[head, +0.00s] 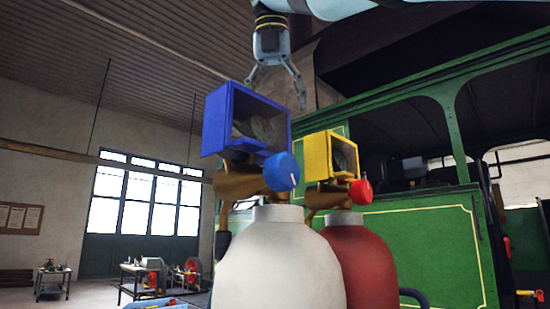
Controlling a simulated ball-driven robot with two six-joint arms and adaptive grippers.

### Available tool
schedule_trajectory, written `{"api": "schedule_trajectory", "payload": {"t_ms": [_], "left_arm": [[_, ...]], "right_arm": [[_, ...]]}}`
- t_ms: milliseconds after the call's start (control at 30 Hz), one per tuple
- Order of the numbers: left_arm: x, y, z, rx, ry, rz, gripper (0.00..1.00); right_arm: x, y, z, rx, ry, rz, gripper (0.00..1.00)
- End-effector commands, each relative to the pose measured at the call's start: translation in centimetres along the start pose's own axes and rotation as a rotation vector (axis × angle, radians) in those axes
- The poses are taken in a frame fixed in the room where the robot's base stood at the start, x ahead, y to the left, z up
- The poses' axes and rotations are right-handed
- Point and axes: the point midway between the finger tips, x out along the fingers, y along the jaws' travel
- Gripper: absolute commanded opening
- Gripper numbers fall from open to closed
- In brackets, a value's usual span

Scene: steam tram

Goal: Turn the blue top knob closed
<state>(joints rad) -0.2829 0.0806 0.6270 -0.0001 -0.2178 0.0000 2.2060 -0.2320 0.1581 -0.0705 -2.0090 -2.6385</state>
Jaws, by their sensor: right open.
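The blue knob (281,171) is a round disc with a pale mark on its rim. It sits at the lower right of a blue box-shaped gauge housing (214,122), on a brass valve above the white bottle (277,262). My right gripper (275,95) hangs down from the top of the picture, open and empty. Its fingers spread above and beside the top right of the blue housing, apart from the knob and higher than it. I cannot tell how far in depth it is from the housing. My left gripper is not in view.
A red bottle (362,262) with a yellow housing (316,156) and a red knob (360,191) stands close on the right. The green tram (425,245) fills the right side behind. Small tables (52,272) stand far back left.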

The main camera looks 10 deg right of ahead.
Motion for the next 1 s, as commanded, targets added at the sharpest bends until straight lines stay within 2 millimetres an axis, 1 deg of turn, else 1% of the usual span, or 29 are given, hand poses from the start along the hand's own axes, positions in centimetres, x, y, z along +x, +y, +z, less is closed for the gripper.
{"api": "schedule_trajectory", "payload": {"t_ms": [33,100,200,233,300,367,400,500,567,633,733,833,867,1000], "left_arm": [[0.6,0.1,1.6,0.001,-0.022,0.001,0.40],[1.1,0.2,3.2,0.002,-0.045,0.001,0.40],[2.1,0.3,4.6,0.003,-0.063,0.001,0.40],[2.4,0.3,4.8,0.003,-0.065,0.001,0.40],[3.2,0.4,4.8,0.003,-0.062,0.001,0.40],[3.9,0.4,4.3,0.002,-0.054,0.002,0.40],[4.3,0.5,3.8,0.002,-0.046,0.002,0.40],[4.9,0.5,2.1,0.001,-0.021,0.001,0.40],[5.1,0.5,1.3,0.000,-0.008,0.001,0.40],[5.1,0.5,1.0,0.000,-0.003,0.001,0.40],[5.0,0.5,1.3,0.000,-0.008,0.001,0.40],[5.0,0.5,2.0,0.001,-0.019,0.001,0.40],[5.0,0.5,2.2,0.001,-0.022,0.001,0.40],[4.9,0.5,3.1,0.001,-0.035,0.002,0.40]], "right_arm": [[1.0,0.0,-0.1,0.001,0.002,0.000,0.84],[2.2,0.0,-0.1,0.001,0.002,0.000,0.84],[4.1,-0.1,-0.2,0.001,0.003,0.000,0.84],[4.7,-0.1,-0.2,0.001,0.004,-0.001,0.84],[6.2,-0.1,-0.2,0.002,0.004,-0.001,0.84],[7.5,-0.1,-0.2,0.002,0.004,-0.001,0.84],[8.2,-0.1,-0.2,0.002,0.003,-0.001,0.84],[9.4,-0.1,-0.1,0.002,0.003,-0.001,0.84],[9.8,-0.1,-0.1,0.002,0.002,-0.001,0.84],[10.0,-0.1,0.0,0.002,0.001,0.000,0.84],[10.0,-0.1,0.0,0.002,0.000,0.000,0.84],[9.9,-0.1,0.0,0.002,0.000,0.000,0.84],[9.9,-0.1,0.0,0.002,0.000,0.000,0.81],[9.9,-0.1,0.0,0.002,0.001,0.000,0.63]]}}
